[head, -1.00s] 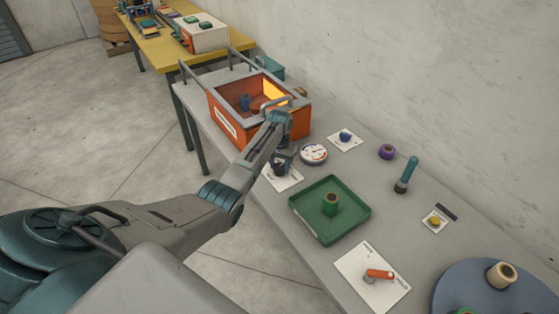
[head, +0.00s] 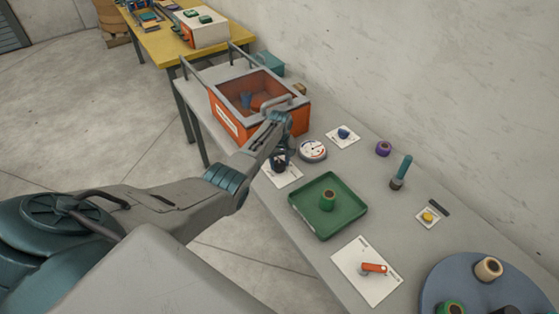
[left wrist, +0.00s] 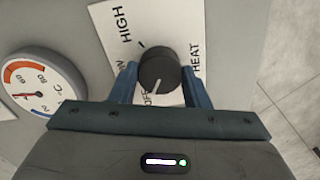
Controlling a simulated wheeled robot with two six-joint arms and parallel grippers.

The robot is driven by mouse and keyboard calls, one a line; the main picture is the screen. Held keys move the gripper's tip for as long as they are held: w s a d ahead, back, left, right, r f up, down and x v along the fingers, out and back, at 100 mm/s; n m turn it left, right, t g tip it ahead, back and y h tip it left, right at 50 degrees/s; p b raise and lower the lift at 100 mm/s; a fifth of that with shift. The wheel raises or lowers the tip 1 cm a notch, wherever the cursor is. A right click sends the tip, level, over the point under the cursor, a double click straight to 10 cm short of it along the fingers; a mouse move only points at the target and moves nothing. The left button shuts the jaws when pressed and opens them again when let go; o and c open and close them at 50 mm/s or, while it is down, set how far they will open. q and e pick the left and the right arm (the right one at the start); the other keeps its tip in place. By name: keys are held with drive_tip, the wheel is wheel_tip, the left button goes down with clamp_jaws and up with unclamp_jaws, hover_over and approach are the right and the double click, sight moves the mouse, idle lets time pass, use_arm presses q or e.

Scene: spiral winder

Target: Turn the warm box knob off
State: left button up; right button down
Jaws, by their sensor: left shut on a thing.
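The orange warm box (head: 228,121) stands on the grey table with its inside dark. Its round black knob (left wrist: 158,70) sits on a white plate (left wrist: 115,22) marked HIGH, HEAT and OFF, with another label partly hidden. The knob's white pointer line is toward the OFF mark. My left gripper (left wrist: 159,82) is shut on the knob, one finger on each side. In the head view, my left gripper (head: 279,157) is over the plate in front of the box. My right gripper is not in view.
A round temperature gauge (head: 313,149) is beside the knob plate; it also shows in the left wrist view (left wrist: 38,88). A green tray (head: 303,206) with a spool, an orange-handled switch (head: 374,268) and a blue turntable (head: 436,284) are nearer. A wall runs behind the table.

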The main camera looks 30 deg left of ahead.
sight(279, 164)
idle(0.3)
use_arm(q)
drive_tip(key=o, duration=1)
drive_tip(key=shift+r, duration=0.1)
wheel_tip(279, 164, up, 11)
drive_tip(key=shift+f+b, duration=0.15)
drive_tip(key=shift+b, duration=0.25)
